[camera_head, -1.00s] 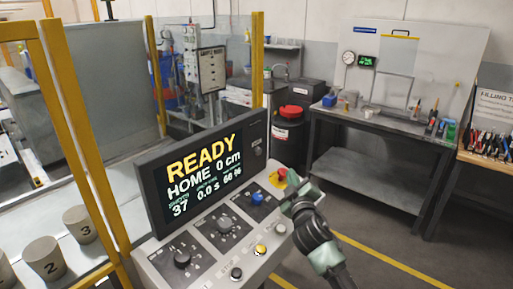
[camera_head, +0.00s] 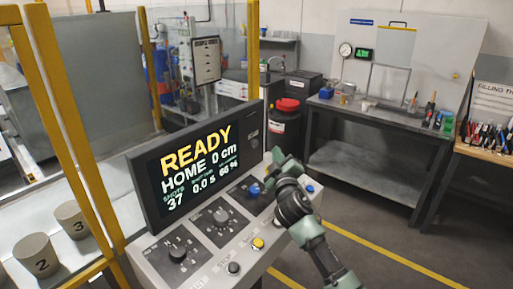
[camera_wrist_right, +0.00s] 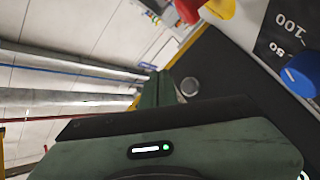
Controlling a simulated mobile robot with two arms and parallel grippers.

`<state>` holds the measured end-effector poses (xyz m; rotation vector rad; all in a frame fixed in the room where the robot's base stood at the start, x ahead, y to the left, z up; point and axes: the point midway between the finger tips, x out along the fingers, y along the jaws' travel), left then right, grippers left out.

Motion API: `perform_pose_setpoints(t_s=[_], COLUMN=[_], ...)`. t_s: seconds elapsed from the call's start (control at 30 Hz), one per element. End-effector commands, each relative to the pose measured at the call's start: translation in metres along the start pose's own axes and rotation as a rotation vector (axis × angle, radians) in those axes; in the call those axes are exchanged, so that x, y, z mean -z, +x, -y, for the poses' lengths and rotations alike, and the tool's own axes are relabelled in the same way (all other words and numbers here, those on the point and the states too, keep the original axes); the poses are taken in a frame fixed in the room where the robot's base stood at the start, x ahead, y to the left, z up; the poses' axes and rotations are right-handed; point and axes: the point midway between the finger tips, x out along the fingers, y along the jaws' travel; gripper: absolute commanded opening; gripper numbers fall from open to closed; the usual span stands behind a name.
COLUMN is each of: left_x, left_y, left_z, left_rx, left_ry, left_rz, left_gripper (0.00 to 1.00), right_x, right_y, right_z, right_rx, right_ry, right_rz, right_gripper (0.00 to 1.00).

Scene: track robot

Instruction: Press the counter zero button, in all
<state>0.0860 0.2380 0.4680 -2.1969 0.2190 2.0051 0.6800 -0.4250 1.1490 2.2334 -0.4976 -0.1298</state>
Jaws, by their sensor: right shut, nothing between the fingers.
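The control console has a dark screen (camera_head: 198,168) reading READY, HOME 0 cm and 37. On the screen's right bezel is a small round button (camera_head: 254,143); its label is too small to read. In the right wrist view a grey round button (camera_wrist_right: 189,86) sits on a dark surface, close to the finger end. My right gripper (camera_head: 276,157) is shut and empty, over the panel's upper right, just right of the bezel. I see no contact with the button. My left gripper is not in view.
The panel carries a dark knob (camera_head: 178,254), a grey knob (camera_head: 221,216), a blue knob (camera_head: 255,189), a yellow button (camera_head: 258,243), a black button (camera_head: 234,268) and a blue button (camera_head: 310,188). A red-and-yellow stop button (camera_wrist_right: 220,8) shows in the wrist view. Yellow posts stand left.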

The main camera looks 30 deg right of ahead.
Motion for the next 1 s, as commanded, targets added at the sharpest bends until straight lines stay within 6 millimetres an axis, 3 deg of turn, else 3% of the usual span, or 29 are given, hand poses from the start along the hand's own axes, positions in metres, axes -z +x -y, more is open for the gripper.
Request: perform_pose_setpoints(t_s=[0.4,1.0], left_x=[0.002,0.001], left_y=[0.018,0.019], left_z=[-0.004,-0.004], left_rx=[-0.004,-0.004], left_ry=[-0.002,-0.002], left_rz=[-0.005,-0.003], left_gripper=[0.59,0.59], right_x=[0.021,0.023], right_y=[0.029,0.031], right_z=[0.022,0.023], right_rx=[0.0,0.001], right_ry=[0.001,0.0], right_rz=[0.0,-0.001], right_gripper=[0.0,0.0])
